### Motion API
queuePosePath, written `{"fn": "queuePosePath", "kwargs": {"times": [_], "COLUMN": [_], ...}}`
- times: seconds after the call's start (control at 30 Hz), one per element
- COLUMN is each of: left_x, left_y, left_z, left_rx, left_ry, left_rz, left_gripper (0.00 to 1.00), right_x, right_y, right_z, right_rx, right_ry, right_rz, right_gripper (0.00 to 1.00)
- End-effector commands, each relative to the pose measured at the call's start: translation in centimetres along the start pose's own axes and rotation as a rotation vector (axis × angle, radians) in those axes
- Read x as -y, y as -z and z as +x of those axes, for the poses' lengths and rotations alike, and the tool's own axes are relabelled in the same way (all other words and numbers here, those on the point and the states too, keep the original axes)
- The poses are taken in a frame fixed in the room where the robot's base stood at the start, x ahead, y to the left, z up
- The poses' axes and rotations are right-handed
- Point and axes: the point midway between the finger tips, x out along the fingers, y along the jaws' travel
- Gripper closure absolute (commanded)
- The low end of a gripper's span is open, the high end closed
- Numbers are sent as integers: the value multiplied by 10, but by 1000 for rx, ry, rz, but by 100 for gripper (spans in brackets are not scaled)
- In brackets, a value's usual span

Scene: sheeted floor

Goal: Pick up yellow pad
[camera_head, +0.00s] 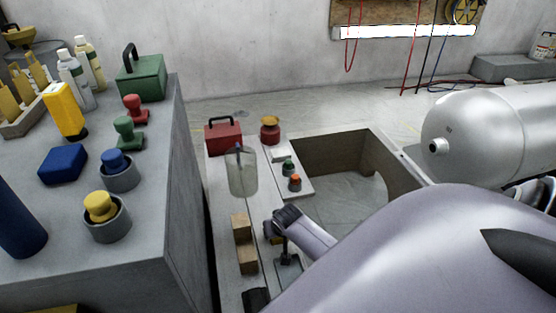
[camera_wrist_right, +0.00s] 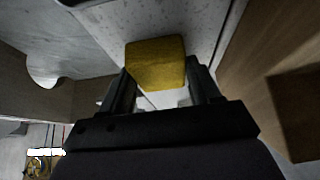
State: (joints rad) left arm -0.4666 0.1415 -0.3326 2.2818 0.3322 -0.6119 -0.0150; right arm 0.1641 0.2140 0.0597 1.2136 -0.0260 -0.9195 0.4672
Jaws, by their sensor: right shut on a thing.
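The yellow pad (camera_wrist_right: 155,60) is between the two fingers of my right gripper (camera_wrist_right: 160,84) in the right wrist view. The gripper is shut on it, with the pad reaching past the fingertips. A pale bench surface lies behind the pad; I cannot tell whether they touch. In the head view my right gripper (camera_head: 287,222) is over the low bench, beside the wooden blocks, and mostly hides the pad. My left gripper is not in view.
Wooden blocks (camera_head: 244,243), a clear container (camera_head: 241,172), a red toolbox (camera_head: 223,134) and small stamps (camera_head: 294,183) stand on the low bench (camera_head: 220,205). A grey cabinet (camera_head: 120,257) with stamps and bottles is left. A wooden-walled opening (camera_head: 330,148) lies right.

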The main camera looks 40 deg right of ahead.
Motion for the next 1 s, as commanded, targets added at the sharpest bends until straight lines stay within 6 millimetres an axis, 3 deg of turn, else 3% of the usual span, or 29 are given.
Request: {"fn": "queuePosePath", "kwargs": {"times": [0.13, 0.27, 0.7, 1.0], "left_x": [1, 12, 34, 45], "left_y": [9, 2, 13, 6], "left_z": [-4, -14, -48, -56], "left_rx": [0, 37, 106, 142], "left_ry": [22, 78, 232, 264], "left_rz": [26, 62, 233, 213], "left_gripper": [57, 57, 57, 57], "right_x": [0, 0, 0, 0], "right_y": [9, 20, 72, 93], "right_z": [-15, -34, -123, -161], "right_rx": [-2, -3, -4, -2], "right_ry": [1, 1, 1, 1], "right_rz": [0, 0, 0, 1], "right_gripper": [68, 68, 68, 68]}}
